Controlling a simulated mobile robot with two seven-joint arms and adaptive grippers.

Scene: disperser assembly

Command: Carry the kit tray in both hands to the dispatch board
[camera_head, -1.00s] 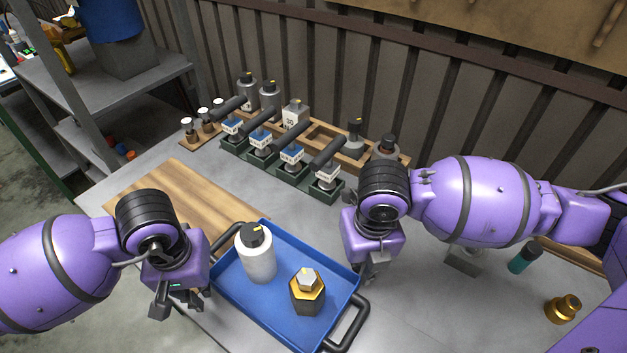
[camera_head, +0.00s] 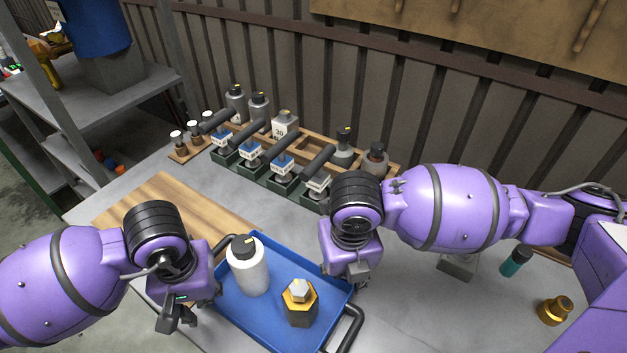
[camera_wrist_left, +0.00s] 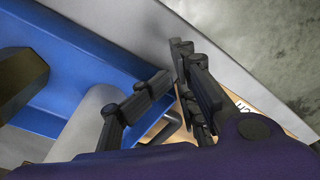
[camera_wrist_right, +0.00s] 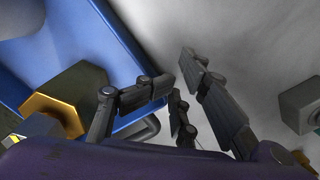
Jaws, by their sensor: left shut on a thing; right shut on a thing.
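The blue kit tray (camera_head: 262,322) lies on the grey bench, carrying a white bottle with a black cap (camera_head: 248,270) and a gold hexagonal part with a grey top (camera_head: 299,302). My left gripper (camera_head: 178,316) is at the tray's left side, shut on it; the left wrist view shows its fingers (camera_wrist_left: 165,82) by the blue rim. My right gripper (camera_head: 349,276) is at the tray's right side, shut on it; its fingers show in the right wrist view (camera_wrist_right: 172,80). The exact finger contact is hidden. A flat wooden board (camera_head: 165,205), apparently the dispatch board, lies beyond the tray.
A wooden rack (camera_head: 312,143) with bottles and green-based dispensers stands along the back. A teal-capped vial (camera_head: 515,262) and a gold fitting (camera_head: 554,310) are at right. A black tray handle (camera_head: 350,328) sticks out at front right. A metal shelf (camera_head: 120,100) stands at left.

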